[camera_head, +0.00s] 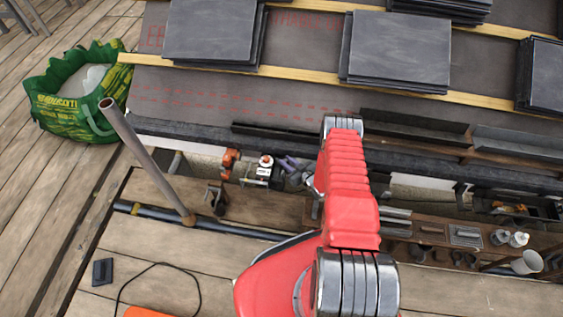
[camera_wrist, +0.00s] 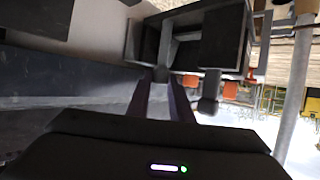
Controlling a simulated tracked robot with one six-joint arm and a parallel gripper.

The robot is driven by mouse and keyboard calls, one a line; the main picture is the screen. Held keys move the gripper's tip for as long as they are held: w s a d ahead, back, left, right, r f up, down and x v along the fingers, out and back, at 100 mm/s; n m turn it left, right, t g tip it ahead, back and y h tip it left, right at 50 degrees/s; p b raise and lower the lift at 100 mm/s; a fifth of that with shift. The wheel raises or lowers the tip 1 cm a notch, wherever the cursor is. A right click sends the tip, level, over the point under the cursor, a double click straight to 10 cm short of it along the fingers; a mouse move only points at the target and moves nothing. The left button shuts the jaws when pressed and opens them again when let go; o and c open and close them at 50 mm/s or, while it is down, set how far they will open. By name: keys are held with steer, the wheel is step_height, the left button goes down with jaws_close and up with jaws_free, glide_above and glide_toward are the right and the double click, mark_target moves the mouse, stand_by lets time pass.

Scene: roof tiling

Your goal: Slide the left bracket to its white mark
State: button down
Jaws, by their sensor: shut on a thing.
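In the wrist view my gripper (camera_wrist: 165,78) has its two dark, purplish fingers close together, shut on a part of a dark grey bracket (camera_wrist: 190,50). The bracket looks like an angular frame just beyond the fingertips. The exact contact is dim and hard to make out. In the head view my red arm reaches over the roof's lower edge and hides most of the gripper and the held bracket. I cannot make out the white mark in either view.
Dark gutter lengths (camera_head: 415,128) lie along the eave, right of my arm. Stacks of slates (camera_head: 395,50) rest on wooden battens (camera_head: 290,72). A grey pole (camera_head: 145,155) stands at the left, near a green bag (camera_head: 75,95). Tools and cups (camera_head: 525,262) crowd the plank at right.

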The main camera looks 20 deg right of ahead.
steer(key=c, duration=1.9)
jaws_free()
steer(key=shift+o, duration=0.2)
steer(key=shift+s, duration=0.1)
steer(key=v, duration=1.3)
steer(key=shift+s+r, duration=0.2)
steer(key=shift+s, duration=0.05)
steer(key=shift+d, duration=0.1)
